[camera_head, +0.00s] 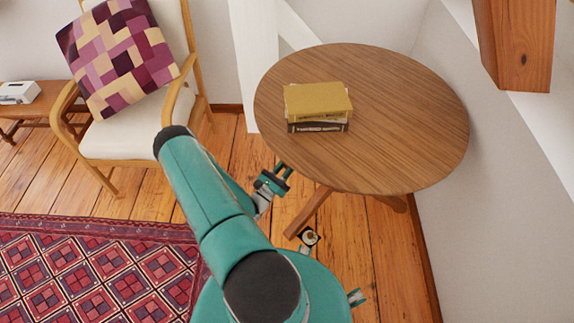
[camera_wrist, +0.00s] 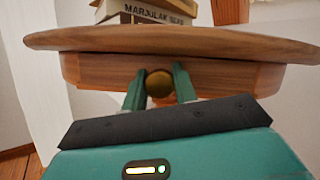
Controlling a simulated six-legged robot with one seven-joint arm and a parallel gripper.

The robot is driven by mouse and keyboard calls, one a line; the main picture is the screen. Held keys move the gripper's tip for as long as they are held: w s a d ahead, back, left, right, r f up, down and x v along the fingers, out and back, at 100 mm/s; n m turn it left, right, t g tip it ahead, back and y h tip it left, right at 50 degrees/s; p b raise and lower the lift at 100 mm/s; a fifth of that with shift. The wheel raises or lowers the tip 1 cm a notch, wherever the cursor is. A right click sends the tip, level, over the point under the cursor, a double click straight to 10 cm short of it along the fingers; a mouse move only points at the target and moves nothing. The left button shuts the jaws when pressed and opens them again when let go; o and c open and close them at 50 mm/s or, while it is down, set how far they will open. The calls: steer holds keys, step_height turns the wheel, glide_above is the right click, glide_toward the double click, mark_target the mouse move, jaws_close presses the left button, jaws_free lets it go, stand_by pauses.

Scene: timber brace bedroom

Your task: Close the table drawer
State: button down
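The round wooden table (camera_head: 400,130) stands at the upper right in the head view, and its top hides the drawer there. In the wrist view the wooden drawer front (camera_wrist: 230,76) shows just under the table top's edge (camera_wrist: 250,42). A round brass knob (camera_wrist: 159,84) sits on it. My gripper (camera_wrist: 159,78) has its two green fingers parted, one on each side of the knob. I cannot tell whether they touch it. In the head view my gripper (camera_head: 280,172) is at the table's near left edge, below the top. How far out the drawer stands is unclear.
A stack of books (camera_head: 318,105) lies on the table top. A cushioned armchair (camera_head: 130,130) and a low bench (camera_head: 35,105) stand at left. A patterned rug (camera_head: 95,270) covers the lower left floor. A timber brace (camera_head: 515,40) is at the upper right.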

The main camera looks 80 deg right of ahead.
steer(key=shift+s+d, duration=0.55)
steer(key=shift+d, duration=0.3)
steer(key=shift+s+d, duration=0.55)
steer(key=shift+d, duration=0.3)
steer(key=c, duration=1.1)
jaws_free()
steer(key=shift+d, duration=0.1)
steer(key=shift+c, duration=0.2)
steer(key=shift+o, duration=0.2)
steer(key=shift+a, duration=0.2)
steer(key=v, duration=1.3)
steer(key=shift+w+a, duration=0.2)
steer(key=shift+a, duration=0.05)
